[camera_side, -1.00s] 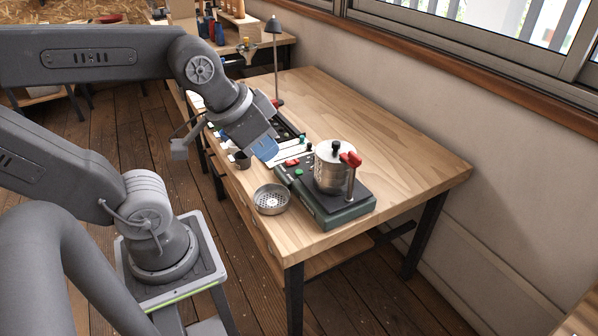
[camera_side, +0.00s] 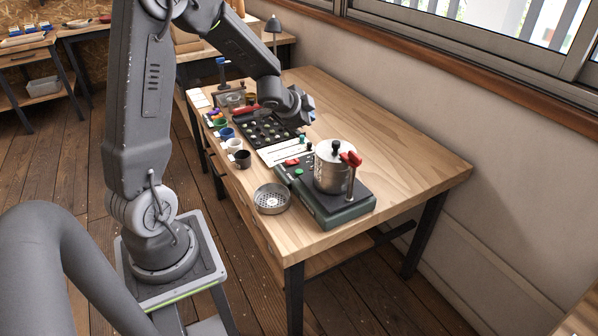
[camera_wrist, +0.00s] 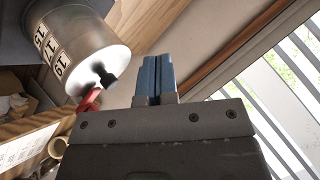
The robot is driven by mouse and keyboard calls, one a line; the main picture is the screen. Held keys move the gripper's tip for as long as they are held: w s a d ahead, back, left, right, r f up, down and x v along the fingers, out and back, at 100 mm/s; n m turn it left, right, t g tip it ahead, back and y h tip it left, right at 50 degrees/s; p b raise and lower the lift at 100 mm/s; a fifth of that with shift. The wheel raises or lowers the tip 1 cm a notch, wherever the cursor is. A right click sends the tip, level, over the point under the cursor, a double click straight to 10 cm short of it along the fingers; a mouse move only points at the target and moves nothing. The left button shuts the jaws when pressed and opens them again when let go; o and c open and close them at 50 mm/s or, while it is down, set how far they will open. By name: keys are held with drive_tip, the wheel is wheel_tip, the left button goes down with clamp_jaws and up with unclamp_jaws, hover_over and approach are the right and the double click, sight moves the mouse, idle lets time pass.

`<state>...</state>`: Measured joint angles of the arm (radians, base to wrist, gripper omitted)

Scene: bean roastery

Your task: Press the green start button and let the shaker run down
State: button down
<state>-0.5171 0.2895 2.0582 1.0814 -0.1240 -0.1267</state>
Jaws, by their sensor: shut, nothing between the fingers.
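The shaker has a dark green base (camera_side: 340,216) with a steel canister (camera_side: 331,176) clamped upright on it. The canister has a black knob on its lid, and a red clamp handle (camera_side: 351,159) stands at its right. The green start button (camera_side: 299,171) is on the left part of the base, with a red button (camera_side: 291,162) beside it. My gripper (camera_side: 309,108) is above the table behind the shaker, apart from the button. In the wrist view its blue fingers (camera_wrist: 157,78) are shut and empty. The canister (camera_wrist: 80,48) shows at upper left there; the button is not visible.
A round sieve pan (camera_side: 271,198) sits left of the shaker. Several small cups, including a dark one (camera_side: 243,158), line the table's left edge beside a black tray (camera_side: 262,137) and white sheets. The table's right side is clear; a wall and window stand behind it.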

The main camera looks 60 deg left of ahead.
sight(299, 172)
drive_tip(key=a+f+m+h, duration=0.2)
drive_tip(key=a+f, duration=0.1)
drive_tip(key=f, duration=0.5)
drive_tip(key=shift+s+a+f+h, duration=0.15)
drive_tip(key=shift+a+f+h, duration=0.1)
drive_tip(key=shift+h, duration=0.05)
drive_tip(key=shift+f, duration=4.4)
drive_tip(key=shift+f, duration=0.1)
drive_tip(key=shift+f, duration=0.3)
